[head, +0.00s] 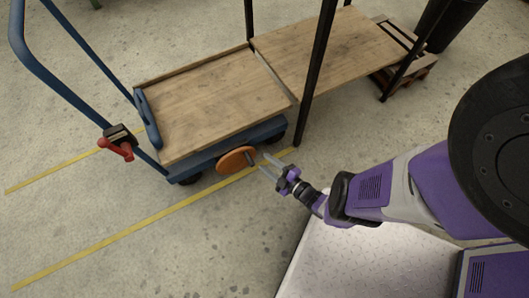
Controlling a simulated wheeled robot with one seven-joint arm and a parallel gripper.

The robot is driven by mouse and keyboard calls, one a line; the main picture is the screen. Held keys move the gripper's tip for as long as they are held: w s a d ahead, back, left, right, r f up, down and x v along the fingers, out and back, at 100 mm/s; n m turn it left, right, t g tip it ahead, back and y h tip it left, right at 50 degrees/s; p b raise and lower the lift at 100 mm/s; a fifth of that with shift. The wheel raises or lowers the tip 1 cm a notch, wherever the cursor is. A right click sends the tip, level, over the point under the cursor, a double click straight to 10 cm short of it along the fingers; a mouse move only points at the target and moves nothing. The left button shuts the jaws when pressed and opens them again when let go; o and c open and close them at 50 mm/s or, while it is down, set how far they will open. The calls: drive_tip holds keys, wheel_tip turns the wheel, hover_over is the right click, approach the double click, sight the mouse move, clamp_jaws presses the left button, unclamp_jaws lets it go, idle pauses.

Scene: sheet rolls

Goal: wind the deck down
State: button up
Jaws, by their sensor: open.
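The deck (210,95) is a wooden platform with a dark edge on a blue wheeled trolley (215,149). An orange handwheel (233,161) with a small grey crank knob (250,157) is on the trolley's near side, toward its right end. My gripper (265,163) is open, its two grey fingers pointing left at the knob. The fingertips are just right of the knob; I cannot tell whether they touch or surround it. A red lever (121,149) on a black block is on the trolley's blue push handle (60,92) at left.
A wooden-topped table (325,52) with dark posts (317,75) adjoins the deck's right side. A pallet (408,75) and black bin (452,22) stand behind it. Yellow floor lines (120,229) run beside the trolley. The floor in front is clear.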

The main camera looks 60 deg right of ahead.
drive_tip(key=shift+v, duration=1.15)
drive_tip(key=shift+a+f, duration=0.1)
drive_tip(key=shift+c, duration=0.2)
